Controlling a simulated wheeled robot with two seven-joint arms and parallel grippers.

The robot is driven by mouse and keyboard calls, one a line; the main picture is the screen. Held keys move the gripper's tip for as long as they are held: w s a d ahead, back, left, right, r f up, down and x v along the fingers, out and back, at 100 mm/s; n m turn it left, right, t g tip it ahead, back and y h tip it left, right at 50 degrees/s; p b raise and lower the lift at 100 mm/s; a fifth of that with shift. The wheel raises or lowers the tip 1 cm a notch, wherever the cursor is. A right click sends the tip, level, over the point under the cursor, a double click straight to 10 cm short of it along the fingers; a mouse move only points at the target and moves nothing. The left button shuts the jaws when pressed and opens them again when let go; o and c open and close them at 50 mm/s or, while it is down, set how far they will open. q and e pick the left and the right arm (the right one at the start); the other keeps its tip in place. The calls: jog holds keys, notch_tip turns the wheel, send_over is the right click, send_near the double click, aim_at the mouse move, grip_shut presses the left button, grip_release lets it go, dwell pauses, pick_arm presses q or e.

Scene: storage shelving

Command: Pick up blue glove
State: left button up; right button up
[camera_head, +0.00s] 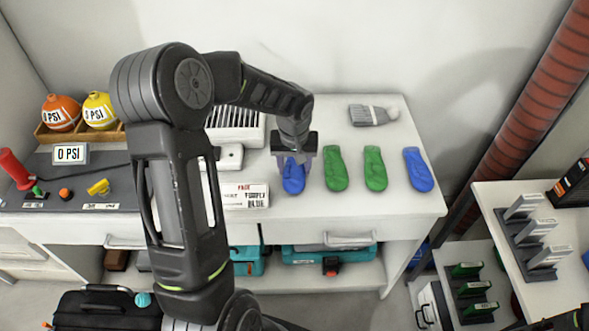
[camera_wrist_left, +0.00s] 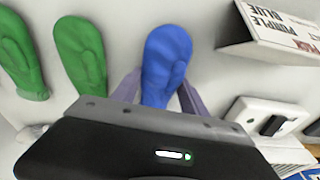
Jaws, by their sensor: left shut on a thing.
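A blue glove (camera_head: 293,178) lies on the white counter, left of two green gloves. My left gripper (camera_head: 294,170) points down over it, shut on it. In the left wrist view the same blue glove (camera_wrist_left: 166,62) sits between the two fingers of my left gripper (camera_wrist_left: 158,92); its lower end is hidden behind the gripper body. I cannot tell whether the glove is clear of the counter. A second blue glove (camera_head: 418,169) lies at the right end of the row. My right gripper is not in view.
Two green gloves (camera_head: 335,168) (camera_head: 375,168) lie just right of the held one. A white box (camera_head: 245,195) with printed text stands close on its left. A grey brush (camera_head: 374,115) lies behind. Orange and yellow round containers (camera_head: 61,112) (camera_head: 99,110) stand far left.

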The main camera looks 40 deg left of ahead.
aim_at(295, 167)
pick_arm(q)
jog(key=c, duration=0.7)
notch_tip(295, 167, up, 10)
dwell(0.4)
dwell(0.5)
